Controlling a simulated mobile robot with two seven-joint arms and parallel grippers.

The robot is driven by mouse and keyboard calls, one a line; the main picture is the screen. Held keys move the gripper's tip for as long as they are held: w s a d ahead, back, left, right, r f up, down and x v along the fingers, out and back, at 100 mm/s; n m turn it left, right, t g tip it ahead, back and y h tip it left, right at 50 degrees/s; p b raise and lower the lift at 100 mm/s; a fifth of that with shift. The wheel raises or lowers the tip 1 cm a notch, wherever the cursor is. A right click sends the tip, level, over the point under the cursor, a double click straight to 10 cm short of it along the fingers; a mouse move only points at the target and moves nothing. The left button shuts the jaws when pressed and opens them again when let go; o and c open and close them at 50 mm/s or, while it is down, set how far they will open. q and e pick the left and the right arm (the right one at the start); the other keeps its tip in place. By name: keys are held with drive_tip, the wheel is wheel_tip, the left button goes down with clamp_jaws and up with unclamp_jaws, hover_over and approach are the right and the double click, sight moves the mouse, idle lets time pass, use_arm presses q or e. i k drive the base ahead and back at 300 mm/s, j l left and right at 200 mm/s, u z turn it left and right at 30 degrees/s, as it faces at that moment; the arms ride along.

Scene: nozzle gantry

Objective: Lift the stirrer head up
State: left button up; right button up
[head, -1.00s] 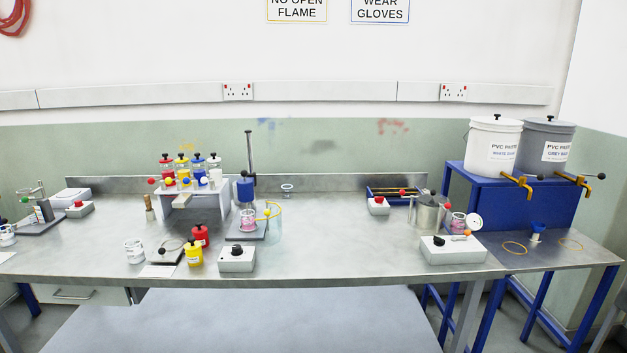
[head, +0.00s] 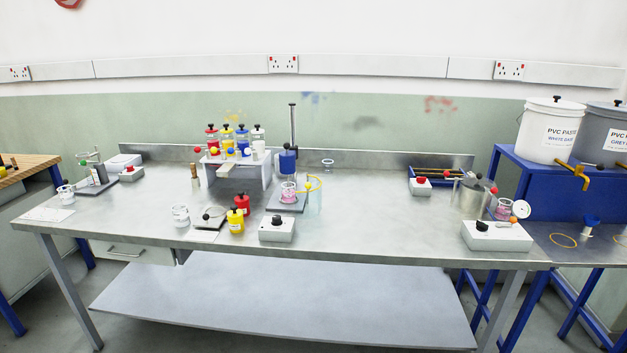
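The stirrer stands at the middle of the steel bench in the head view, with a tall dark post (head: 293,130) on a grey base plate. Its blue stirrer head (head: 287,160) sits low on the post, just above a clear beaker with pink contents (head: 288,191). A clear cylinder with a yellow ring (head: 313,195) stands right beside the beaker. I cannot make out the stirring shaft. Neither of my grippers is in view.
A white control box with a black knob (head: 276,228) stands in front of the stirrer. Red and yellow bottles (head: 237,222) are at its front left, and a white rack with coloured jars (head: 262,170) is at its left.

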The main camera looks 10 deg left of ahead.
sight(287, 159)
drive_tip(key=i+l+u, duration=0.2)
drive_tip(key=i+l, duration=0.65)
